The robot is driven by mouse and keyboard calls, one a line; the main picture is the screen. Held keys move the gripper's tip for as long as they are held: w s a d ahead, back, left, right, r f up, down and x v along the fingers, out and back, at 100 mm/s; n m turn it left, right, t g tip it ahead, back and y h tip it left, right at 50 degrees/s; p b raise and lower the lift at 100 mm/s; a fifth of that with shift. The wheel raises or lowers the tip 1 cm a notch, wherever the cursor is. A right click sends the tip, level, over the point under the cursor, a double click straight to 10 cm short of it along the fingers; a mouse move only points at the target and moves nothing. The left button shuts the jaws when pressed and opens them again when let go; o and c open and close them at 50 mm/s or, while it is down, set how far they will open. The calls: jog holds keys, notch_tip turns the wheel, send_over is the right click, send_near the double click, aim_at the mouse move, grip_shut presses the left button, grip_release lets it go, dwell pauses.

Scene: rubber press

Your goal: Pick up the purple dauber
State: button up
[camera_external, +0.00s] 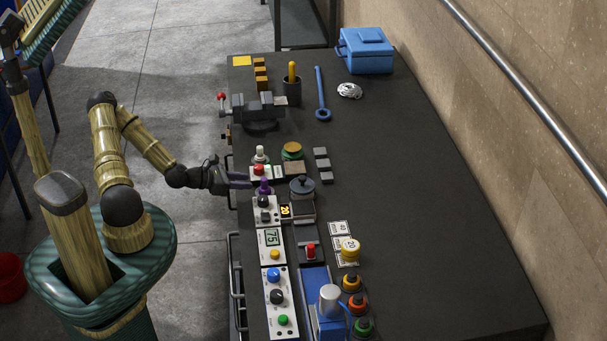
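The purple dauber (265,186) is a small upright purple piece near the left edge of the dark bench. It stands between the red-button box and the control box with the black knob. My gripper (246,180) reaches in from the left at the bench edge, with its fingers pointing right toward the dauber. The two fingers look apart, with nothing seen between them. A small gap shows between the fingertips and the dauber. The dauber's lower part is partly hidden by the control box.
The red-button box (262,173) and a white-topped dauber (260,155) stand close behind. The control box (267,212) and a grey lidded pot (302,187) are close in front and right. A vise (262,110) stands farther back. The bench's right side (420,210) is clear.

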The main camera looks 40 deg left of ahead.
aim_at(270, 188)
jog(key=shift+w+d+f+b, duration=0.55)
jog(key=shift+w+f+b, duration=0.1)
jog(key=shift+b, duration=2.25)
jog(key=shift+w+d+p, duration=0.35)
jog(key=shift+w+d, duration=0.2)
jog(key=shift+w, duration=0.25)
jog(key=shift+w+d+f, duration=0.1)
jog(key=shift+w, duration=0.05)
jog(key=shift+p+x, duration=0.4)
jog(key=shift+x, duration=2.25)
jog(key=shift+w, duration=0.1)
grip_shut()
